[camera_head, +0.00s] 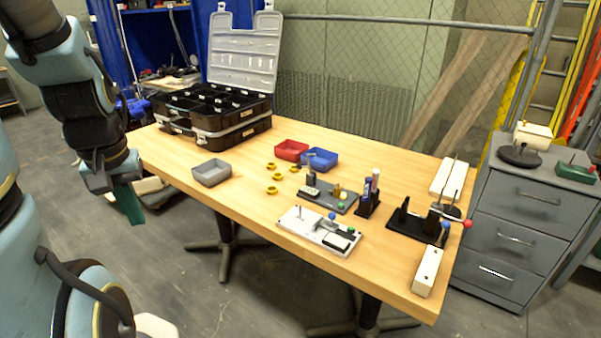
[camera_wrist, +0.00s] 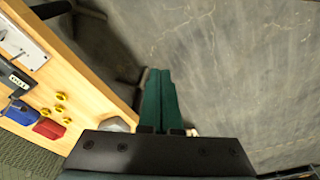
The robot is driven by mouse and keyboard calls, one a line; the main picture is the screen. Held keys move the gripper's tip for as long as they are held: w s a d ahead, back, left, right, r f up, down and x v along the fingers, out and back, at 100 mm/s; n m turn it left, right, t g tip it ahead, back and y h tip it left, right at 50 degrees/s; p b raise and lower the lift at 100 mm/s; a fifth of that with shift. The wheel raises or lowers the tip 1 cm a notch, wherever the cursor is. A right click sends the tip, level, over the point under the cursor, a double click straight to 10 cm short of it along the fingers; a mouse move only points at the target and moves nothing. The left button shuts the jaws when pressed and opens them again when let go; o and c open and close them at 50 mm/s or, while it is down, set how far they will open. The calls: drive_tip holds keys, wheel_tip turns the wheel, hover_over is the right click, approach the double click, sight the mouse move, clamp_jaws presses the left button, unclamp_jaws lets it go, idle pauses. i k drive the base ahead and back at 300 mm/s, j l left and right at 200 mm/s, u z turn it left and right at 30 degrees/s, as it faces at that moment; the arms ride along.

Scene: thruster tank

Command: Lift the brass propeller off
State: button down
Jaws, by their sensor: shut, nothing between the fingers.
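A small brass-coloured part (camera_head: 337,189) stands on a dark grey plate (camera_head: 321,196) near the middle of the table. It is too small to tell for sure that it is the brass propeller. My gripper (camera_head: 133,219) hangs off the table's left side, over the floor and far from that part. Its green fingers also show in the wrist view (camera_wrist: 159,72), side by side, shut and empty.
On the wooden table (camera_head: 235,205) are a grey bin (camera_head: 212,173), a red bin (camera_head: 291,150), a blue bin (camera_head: 320,159) and several yellow rings (camera_head: 271,190). A white plate fixture (camera_head: 300,228) lies in front. An open black case (camera_head: 212,108) stands at the back left.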

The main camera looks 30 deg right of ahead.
sight(337, 193)
drive_tip(key=k+l+u, duration=0.15)
drive_tip(key=l, duration=0.25)
drive_tip(key=l+u, duration=0.15)
drive_tip(key=l, duration=0.3)
drive_tip(key=k+l+u, duration=0.15)
drive_tip(key=l, duration=0.25)
drive_tip(key=k+l+u, duration=0.15)
drive_tip(key=l, duration=0.2)
drive_tip(key=k, duration=0.05)
